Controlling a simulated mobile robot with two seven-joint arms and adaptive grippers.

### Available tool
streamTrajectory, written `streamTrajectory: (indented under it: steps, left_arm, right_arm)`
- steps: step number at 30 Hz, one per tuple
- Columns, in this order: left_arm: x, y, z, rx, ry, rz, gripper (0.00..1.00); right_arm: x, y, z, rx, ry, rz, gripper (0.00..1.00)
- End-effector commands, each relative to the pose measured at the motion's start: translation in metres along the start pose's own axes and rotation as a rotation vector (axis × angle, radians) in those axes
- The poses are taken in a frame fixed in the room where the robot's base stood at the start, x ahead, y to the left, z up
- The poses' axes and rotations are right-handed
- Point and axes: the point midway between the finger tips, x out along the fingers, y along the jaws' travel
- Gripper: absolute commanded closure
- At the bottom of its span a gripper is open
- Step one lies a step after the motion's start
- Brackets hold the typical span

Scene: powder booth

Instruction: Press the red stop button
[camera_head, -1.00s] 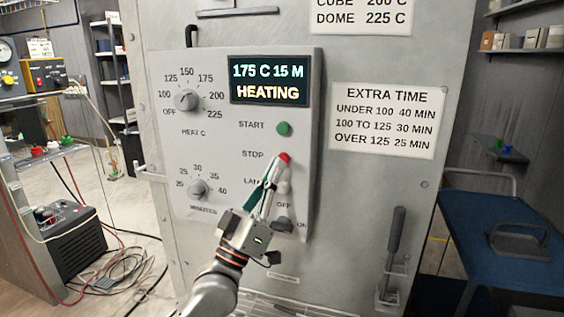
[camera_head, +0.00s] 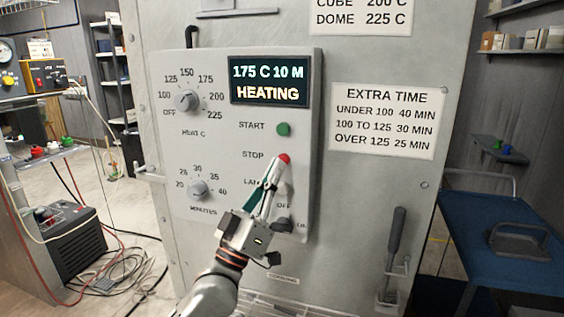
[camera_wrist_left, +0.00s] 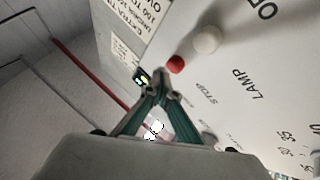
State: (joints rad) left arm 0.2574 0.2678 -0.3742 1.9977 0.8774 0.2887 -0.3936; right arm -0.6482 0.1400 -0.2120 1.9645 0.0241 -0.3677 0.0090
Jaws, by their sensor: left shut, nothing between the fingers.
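The red stop button (camera_head: 284,158) sits on the grey control panel (camera_head: 215,150), right of the word STOP and below the green start button (camera_head: 283,129). My left gripper (camera_head: 275,162) is shut and empty, with its fingertips just beside the red button in the head view. In the left wrist view the red button (camera_wrist_left: 176,64) shows just beyond the closed fingertips (camera_wrist_left: 158,78); I cannot tell whether they touch it. The display (camera_head: 268,81) reads 175 C 10 M, HEATING. My right gripper is not in view.
A white lamp (camera_wrist_left: 207,38) stands close to the red button. The minutes knob (camera_head: 198,188) and heat knob (camera_head: 187,100) are to the left. A dark switch (camera_head: 283,224) is below. A handle (camera_head: 396,240) hangs at right, beside a blue cart (camera_head: 500,235).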

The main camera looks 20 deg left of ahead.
Motion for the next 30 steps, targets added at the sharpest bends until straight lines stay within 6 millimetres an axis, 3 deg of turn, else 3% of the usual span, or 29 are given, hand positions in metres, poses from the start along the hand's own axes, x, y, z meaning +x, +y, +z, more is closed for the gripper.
streamTrajectory:
  steps: [30]
  left_arm:
    - [0.0066, -0.0049, 0.0049, 0.000, 0.000, 0.000, 1.00]
  right_arm:
    - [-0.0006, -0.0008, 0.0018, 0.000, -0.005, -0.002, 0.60]
